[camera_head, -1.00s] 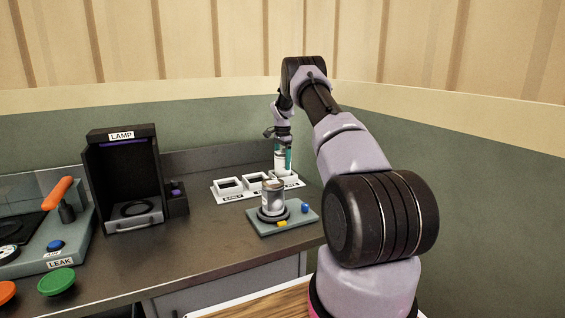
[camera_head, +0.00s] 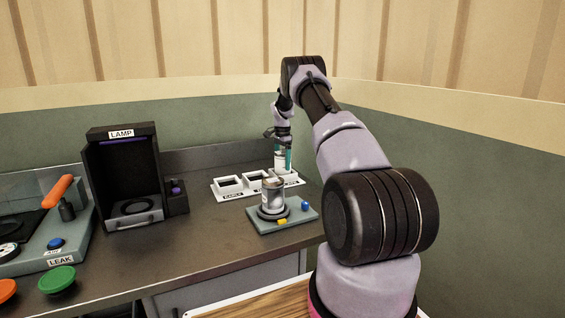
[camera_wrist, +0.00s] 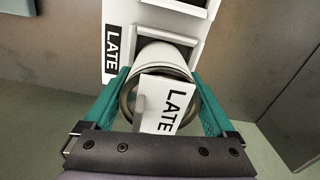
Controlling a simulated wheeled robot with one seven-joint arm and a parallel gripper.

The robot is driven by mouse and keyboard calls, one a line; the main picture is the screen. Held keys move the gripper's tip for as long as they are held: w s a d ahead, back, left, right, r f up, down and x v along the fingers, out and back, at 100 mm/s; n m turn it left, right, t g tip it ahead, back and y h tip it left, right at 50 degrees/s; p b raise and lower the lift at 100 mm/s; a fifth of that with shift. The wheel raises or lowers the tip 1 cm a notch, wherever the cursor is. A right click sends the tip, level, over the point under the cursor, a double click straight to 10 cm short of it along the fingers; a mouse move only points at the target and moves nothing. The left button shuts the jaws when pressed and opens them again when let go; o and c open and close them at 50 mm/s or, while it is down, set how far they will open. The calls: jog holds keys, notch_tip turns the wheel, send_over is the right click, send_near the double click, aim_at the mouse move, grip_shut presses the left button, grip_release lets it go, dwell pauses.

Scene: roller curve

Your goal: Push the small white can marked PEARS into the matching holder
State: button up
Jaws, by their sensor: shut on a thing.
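My gripper (camera_head: 283,168) is shut on a small white can (camera_head: 280,158) at the right end of a white holder (camera_head: 245,188) with several square openings. In the wrist view, the teal fingers of my gripper (camera_wrist: 160,78) clasp the sides of the white can (camera_wrist: 165,58). A white tag reading LATE (camera_wrist: 172,105) lies over its metal-rimmed end. I see no PEARS marking; the can's side is mostly hidden. The holder (camera_wrist: 150,18) carries a LATE label (camera_wrist: 112,50) beside the can. I cannot tell how deep the can sits in its opening.
Another can (camera_head: 273,192) stands on a grey pad (camera_head: 258,228) with blue and yellow buttons, just in front of the holder. A black LAMP booth (camera_head: 122,150) stands to the left. The LEAK station (camera_head: 60,262) is at far left.

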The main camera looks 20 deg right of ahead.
dwell(0.4)
jog(key=o, duration=1.5)
jog(key=shift+f, duration=0.1)
jog(key=shift+o, duration=0.2)
jog(key=shift+r, duration=4.55)
